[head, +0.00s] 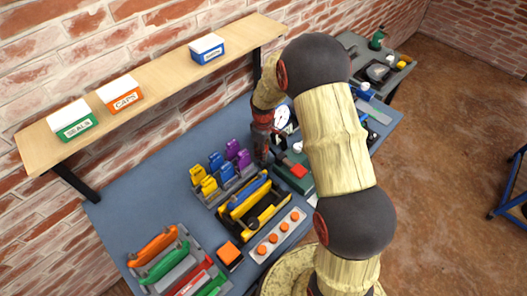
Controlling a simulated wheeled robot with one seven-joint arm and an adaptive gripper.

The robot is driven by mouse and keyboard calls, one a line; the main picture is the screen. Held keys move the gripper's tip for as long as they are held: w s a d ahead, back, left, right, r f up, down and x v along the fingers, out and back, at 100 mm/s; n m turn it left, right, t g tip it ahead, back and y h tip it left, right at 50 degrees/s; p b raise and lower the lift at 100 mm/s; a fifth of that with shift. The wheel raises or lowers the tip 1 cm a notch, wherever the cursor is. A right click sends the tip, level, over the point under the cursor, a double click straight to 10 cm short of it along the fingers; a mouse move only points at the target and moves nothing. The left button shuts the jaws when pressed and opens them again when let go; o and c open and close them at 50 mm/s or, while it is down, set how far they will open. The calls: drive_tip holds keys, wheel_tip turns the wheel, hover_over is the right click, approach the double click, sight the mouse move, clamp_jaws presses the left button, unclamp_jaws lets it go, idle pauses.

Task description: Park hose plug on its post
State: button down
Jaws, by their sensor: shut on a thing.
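My gripper (263,150) points down over the back part of the blue-grey bench, just left of a round white dial gauge (282,117). It is shut on what I take to be the hose plug, which is too small and dark here to make out. I cannot pick out the post; my arm covers much of the bench to the right of the gripper.
A rack of yellow, blue and purple pieces (220,176) and a yellow toolbox (240,214) stand left of the gripper. A strip with orange knobs (278,236) lies in front. A wall shelf (160,88) holds several labelled boxes. Bare bench shows at left.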

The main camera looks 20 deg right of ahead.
drive_tip(key=shift+f, duration=0.3)
idle(0.4)
drive_tip(key=shift+f+b, duration=0.35)
drive_tip(key=shift+f+b, duration=0.35)
drive_tip(key=shift+f, duration=0.3)
drive_tip(key=c, duration=1.4)
unclamp_jaws()
drive_tip(key=shift+o, duration=0.8)
drive_tip(key=shift+o, duration=0.7)
